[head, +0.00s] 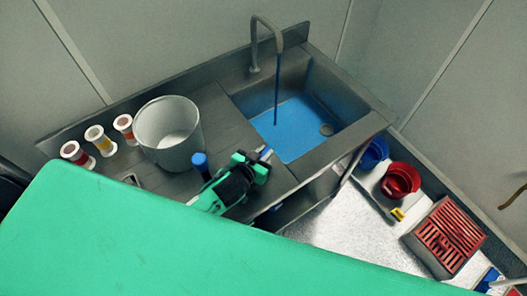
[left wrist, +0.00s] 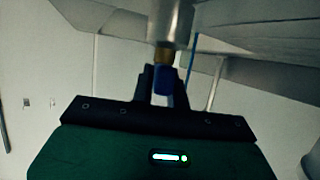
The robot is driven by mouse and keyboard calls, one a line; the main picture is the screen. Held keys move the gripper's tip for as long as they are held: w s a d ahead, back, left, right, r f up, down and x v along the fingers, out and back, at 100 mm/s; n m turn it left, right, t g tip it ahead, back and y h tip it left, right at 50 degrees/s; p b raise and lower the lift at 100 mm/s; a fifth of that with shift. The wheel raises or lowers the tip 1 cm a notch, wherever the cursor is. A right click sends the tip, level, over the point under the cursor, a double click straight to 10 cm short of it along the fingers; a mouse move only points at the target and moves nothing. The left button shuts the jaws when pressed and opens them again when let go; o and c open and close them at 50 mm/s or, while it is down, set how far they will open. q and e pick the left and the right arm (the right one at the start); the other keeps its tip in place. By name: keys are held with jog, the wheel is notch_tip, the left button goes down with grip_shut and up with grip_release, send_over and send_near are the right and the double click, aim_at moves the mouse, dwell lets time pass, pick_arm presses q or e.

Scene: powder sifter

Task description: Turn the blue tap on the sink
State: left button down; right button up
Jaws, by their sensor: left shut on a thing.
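The steel sink (head: 345,140) has a curved spout (head: 255,45) at its back edge. A thin blue stream (head: 277,90) runs from the spout into the basin, and blue liquid (head: 290,130) covers the basin floor. The stream also shows in the left wrist view (left wrist: 194,52). My left gripper (head: 262,160) is at the front edge of the counter, left of the basin. In the left wrist view its fingers (left wrist: 163,84) are shut around the blue tap (left wrist: 163,77), which has a brass collar and a steel fitting. My right gripper is not in view.
A white bucket (head: 170,135) stands on the counter left of the basin. Blue (head: 373,152) and red (head: 400,182) buckets and a red-topped slotted box (head: 445,237) are at the lower right.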

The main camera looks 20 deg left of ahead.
pick_arm(q)
jog(key=c, duration=1.4)
grip_release()
jog(key=shift+w, duration=0.1)
jog(key=shift+b+v, duration=2.1)
jog(key=shift+v, duration=4.85)
jog(key=shift+a, duration=0.1)
